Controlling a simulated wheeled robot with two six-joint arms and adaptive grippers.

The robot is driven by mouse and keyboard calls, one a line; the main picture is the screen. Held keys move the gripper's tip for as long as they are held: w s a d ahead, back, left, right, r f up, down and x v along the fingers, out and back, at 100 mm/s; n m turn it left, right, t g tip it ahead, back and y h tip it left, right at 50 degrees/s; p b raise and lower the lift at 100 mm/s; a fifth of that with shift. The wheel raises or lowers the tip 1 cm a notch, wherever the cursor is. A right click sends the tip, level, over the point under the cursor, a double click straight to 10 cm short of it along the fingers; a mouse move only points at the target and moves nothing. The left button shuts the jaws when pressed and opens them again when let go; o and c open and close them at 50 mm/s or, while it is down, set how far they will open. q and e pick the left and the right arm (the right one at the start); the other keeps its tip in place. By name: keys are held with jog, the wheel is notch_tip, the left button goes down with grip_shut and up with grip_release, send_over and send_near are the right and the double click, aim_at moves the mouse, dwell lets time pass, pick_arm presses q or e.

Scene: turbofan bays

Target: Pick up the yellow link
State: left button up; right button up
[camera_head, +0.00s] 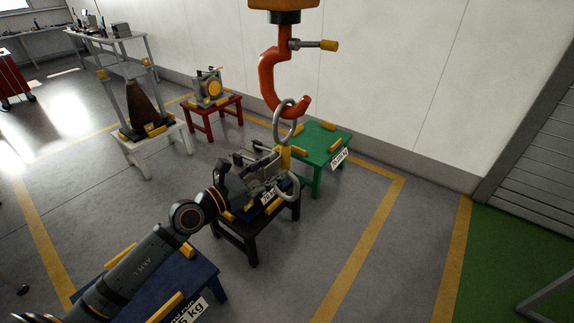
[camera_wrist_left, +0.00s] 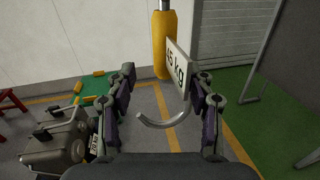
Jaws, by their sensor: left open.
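The yellow link (camera_head: 284,157) hangs upright below the metal ring on the orange crane hook (camera_head: 270,85). In the left wrist view the yellow link (camera_wrist_left: 164,45) stands ahead, beyond the fingertips and between them in the picture. A white weight tag (camera_wrist_left: 178,68) and a curved grey hook (camera_wrist_left: 163,120) hang at its lower end. My left gripper (camera_head: 262,157) is just left of the link in the head view; its open fingers show in the left wrist view (camera_wrist_left: 166,76), with nothing gripped. My right gripper is not in view.
A black stand (camera_head: 237,238) with a grey device sits below the gripper. A green stand (camera_head: 325,143) is behind, a red stand (camera_head: 213,111) and white stand (camera_head: 150,143) are at the back left, and a blue stand (camera_head: 205,273) is in front.

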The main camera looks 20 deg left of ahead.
aim_at(281, 167)
pick_arm(q)
jog(key=shift+d+f+p+x, duration=0.15)
jog(key=shift+p+x, duration=0.2)
jog(key=shift+x, duration=0.95)
jog(key=shift+d+f+p+x, duration=0.15)
jog(key=shift+p+x, duration=0.15)
jog(key=shift+x, duration=1)
jog(key=shift+s+a, duration=0.1)
jog(key=shift+s, duration=0.05)
jog(key=shift+s, duration=0.1)
jog(key=shift+c, duration=0.9)
grip_shut()
